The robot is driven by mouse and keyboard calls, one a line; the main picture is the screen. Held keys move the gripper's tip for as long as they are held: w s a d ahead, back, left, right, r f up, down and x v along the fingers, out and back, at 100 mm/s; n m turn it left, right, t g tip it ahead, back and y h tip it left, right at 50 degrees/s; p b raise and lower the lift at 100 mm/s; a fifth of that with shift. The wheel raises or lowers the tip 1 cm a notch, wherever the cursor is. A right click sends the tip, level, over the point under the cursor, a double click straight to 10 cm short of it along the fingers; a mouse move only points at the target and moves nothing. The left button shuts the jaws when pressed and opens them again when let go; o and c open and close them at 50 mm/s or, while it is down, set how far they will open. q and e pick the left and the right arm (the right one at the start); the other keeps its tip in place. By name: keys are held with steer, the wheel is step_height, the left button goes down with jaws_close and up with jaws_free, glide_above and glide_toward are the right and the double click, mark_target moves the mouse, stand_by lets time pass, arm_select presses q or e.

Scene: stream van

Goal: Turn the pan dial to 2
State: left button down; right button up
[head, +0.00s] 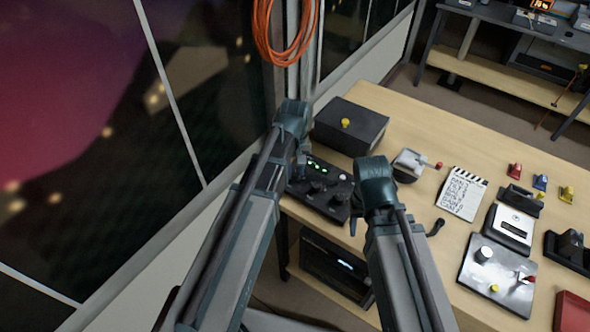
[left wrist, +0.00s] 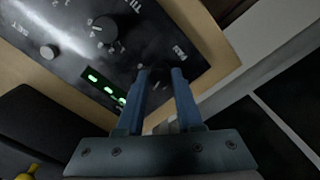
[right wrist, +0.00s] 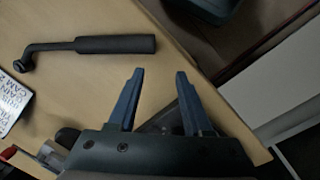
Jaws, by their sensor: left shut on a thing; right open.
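A black control panel (head: 328,207) with green lights and dark knobs lies at the table's near left corner. In the left wrist view the panel (left wrist: 66,25) shows a TILT dial (left wrist: 103,31) with a number scale, and a small white label, apparently PAN, just beyond my fingertips. My left gripper (head: 301,168) is down at the panel; in the left wrist view its fingers (left wrist: 161,72) straddle the pan dial, which they mostly hide. The dial's pointer and setting cannot be read. My right gripper (head: 361,222) is open and empty above the table edge (right wrist: 157,75).
A black box with a yellow knob (head: 345,123) stands behind the panel. A bent black handle (right wrist: 115,45) lies on the table by my right gripper. A clapperboard (head: 462,193), a grey plate (head: 497,280) and small coloured pieces are further right.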

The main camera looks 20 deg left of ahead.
mark_target(295, 173)
arm_select(q)
steer(key=shift+n, duration=0.9)
steer(key=c, duration=0.5)
jaws_free()
steer(key=shift+c, duration=0.2)
step_height(295, 173, up, 14)
steer(key=p, duration=1.3)
steer(key=shift+p, duration=0.4)
arm_select(e)
step_height(295, 173, up, 14)
arm_select(q)
steer(key=shift+f, duration=0.1)
arm_select(e)
steer(key=shift+f, duration=0.15)
